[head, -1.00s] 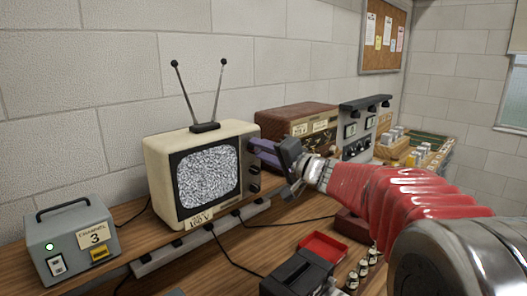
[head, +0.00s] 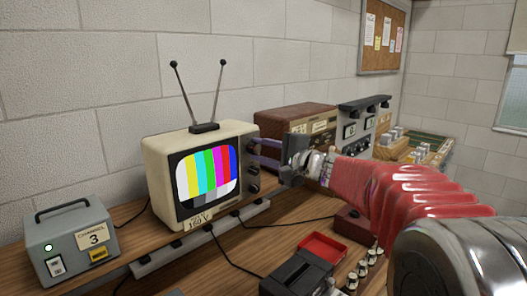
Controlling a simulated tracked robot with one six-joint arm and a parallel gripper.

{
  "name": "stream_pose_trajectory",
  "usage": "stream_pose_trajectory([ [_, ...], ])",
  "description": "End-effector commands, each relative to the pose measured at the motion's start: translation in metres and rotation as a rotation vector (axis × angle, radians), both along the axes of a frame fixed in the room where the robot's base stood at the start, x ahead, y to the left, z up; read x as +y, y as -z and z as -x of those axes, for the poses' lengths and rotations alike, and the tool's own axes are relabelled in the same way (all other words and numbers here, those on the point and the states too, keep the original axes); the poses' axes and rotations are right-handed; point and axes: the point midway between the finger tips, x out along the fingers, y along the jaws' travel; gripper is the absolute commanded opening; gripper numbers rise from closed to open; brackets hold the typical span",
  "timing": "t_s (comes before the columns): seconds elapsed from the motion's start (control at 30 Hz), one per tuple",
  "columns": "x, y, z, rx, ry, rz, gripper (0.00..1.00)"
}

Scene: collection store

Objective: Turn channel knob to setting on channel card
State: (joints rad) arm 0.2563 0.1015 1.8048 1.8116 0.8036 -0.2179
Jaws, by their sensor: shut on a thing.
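A cream television set (head: 157,185) with rabbit-ear antennas stands on the bench. Its screen (head: 207,176) shows upright colour bars. A column of dark knobs runs down the right side of its front; the upper one, the channel knob (head: 253,144), is partly covered by my gripper. My gripper (head: 262,153), with purple fingers, reaches in from the right and is shut on that knob. The knob's pointer and scale cannot be read. The channel card (head: 94,238), reading "CHANNEL 3", is on a grey box at the left.
The grey box (head: 58,236) has a handle and a lit lamp. A power strip (head: 165,258) and cables lie in front. A brown radio (head: 275,122) and grey instrument stand behind my gripper. A black device and red tray (head: 323,246) are nearer.

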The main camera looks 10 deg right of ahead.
Motion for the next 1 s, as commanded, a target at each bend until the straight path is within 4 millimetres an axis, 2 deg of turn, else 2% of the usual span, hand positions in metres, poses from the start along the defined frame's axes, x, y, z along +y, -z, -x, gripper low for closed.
stream_pose_trajectory([
  [0.03,-0.0001,0.0048,-0.0007,0.01,0.0,-0.001,0.06],
  [0.37,0.0007,0.0049,-0.0006,0.011,-0.001,-0.003,0.06],
  [0.4,0.0008,0.0049,-0.0007,0.011,-0.001,-0.003,0.3],
  [0.6,0.0011,0.0031,-0.0003,0.007,-0.002,-0.003,0.44],
  [0.67,0.0012,0.0025,-0.0003,0.006,-0.001,-0.003,0.47],
  [1.0,-0.0014,0.0007,0.0034,0.004,-0.001,-0.004,0.47],
])
